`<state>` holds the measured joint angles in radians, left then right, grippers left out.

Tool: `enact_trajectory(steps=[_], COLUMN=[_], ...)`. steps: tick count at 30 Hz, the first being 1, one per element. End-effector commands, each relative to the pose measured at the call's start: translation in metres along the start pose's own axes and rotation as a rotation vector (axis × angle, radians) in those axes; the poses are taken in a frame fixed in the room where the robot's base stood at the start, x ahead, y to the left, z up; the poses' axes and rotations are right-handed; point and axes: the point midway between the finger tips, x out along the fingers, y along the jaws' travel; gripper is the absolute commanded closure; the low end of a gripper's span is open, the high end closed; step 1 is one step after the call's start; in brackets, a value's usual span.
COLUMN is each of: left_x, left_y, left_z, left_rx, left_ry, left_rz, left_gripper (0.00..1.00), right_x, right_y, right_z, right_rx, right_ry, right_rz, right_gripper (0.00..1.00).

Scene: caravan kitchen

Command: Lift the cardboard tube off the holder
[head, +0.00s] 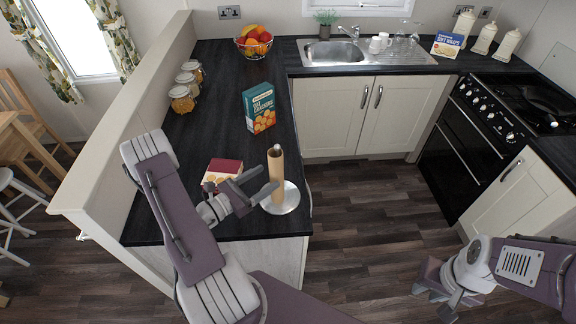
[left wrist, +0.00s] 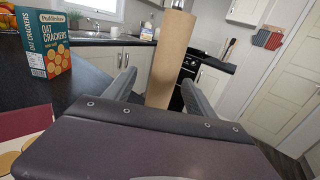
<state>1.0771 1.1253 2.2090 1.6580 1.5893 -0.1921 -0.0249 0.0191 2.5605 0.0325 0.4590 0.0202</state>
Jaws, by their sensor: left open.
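The brown cardboard tube (head: 276,172) stands upright on the round pale base of the holder (head: 289,203), near the counter's front right corner. A dark rod end shows at its top. My left gripper (head: 263,184) is open at the tube's left side, pointing toward it. In the left wrist view the tube (left wrist: 170,58) appears between the two spread fingers (left wrist: 160,88), with its lower part hidden by my gripper. Whether the fingers reach around it or stop just short is hard to tell. My right gripper (head: 438,296) is open and empty, over the floor at lower right.
A dark red and cream box (head: 222,170) lies close to my left gripper. The teal oat crackers box (head: 259,108) stands farther back. Several jars (head: 182,99) line the left wall, with a fruit bowl (head: 254,44) behind. The floor right of the counter is free.

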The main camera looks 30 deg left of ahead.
Motion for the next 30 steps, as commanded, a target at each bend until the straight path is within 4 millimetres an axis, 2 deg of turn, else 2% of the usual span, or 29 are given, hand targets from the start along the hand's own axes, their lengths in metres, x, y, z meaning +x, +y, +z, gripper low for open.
enact_trajectory(steps=[3,6,11,16,19,27,30], left_x=[0.021,0.033,0.038,0.069,0.083,0.087,0.087], left_y=[-0.003,-0.003,-0.003,-0.007,-0.006,-0.004,-0.004], left_z=[0.004,0.002,0.002,0.007,0.004,0.002,0.002], left_rx=[-0.001,-0.001,-0.001,-0.001,0.0,0.0,0.0], left_ry=[0.001,0.001,0.001,0.002,0.002,0.002,0.002], left_rz=[-0.009,-0.009,-0.008,-0.013,-0.011,-0.006,-0.006], left_gripper=[0.36,0.36,0.36,0.36,0.36,0.36,0.63], right_x=[-0.012,-0.015,-0.017,-0.037,-0.038,-0.037,-0.037], right_y=[0.0,0.0,0.0,-0.001,-0.001,-0.001,-0.001], right_z=[-0.001,-0.002,-0.002,-0.004,-0.004,-0.004,-0.004], right_rx=[0.0,0.0,0.0,0.0,0.0,0.0,0.0], right_ry=[0.0,0.001,0.0,0.001,0.001,0.001,0.001], right_rz=[0.0,0.0,0.0,0.0,0.0,0.0,0.0], right_gripper=[0.74,0.74,0.74,0.74,0.74,0.74,0.74])
